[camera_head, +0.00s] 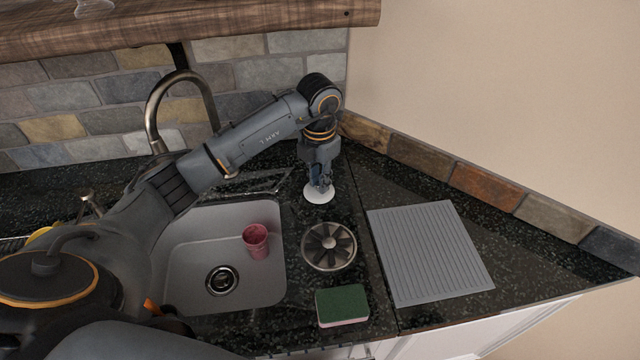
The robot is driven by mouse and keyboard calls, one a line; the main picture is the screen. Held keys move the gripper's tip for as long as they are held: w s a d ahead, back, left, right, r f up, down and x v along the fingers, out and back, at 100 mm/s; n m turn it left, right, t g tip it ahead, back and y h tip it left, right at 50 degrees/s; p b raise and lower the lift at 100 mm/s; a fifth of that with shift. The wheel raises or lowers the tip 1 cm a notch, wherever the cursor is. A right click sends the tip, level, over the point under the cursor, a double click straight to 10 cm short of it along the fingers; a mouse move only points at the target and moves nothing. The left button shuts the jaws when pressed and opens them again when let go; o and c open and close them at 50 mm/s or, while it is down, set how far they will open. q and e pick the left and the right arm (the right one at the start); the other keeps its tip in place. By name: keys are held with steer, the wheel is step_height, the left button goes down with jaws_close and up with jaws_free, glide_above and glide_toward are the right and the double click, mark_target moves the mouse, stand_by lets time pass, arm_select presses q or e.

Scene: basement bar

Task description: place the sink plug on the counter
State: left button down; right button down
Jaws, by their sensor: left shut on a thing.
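My left gripper (319,186) points down over the dark speckled counter (380,325), right of the sink and towards the back. It is shut on a small pale round disc, the sink plug (318,196). The plug is at or just above the counter surface; I cannot tell whether it touches. The sink (190,280) has a bare drain at its bottom. My right gripper is not in view.
A round metal strainer (329,246), a green sponge (342,305) and a grey ribbed mat (430,252) lie on the counter. The faucet (155,115) rises behind my left arm. A wooden shelf (200,22) hangs above.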

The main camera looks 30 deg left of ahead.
arm_select(q)
steer(key=f, duration=0.1)
steer(key=f+p, duration=0.2)
steer(key=shift+w, duration=0.25)
steer(key=shift+f, duration=0.35)
steer(key=shift+f, duration=0.1)
steer(key=shift+f, duration=0.15)
steer(key=c, duration=1.3)
jaws_free()
steer(key=shift+o, duration=0.2)
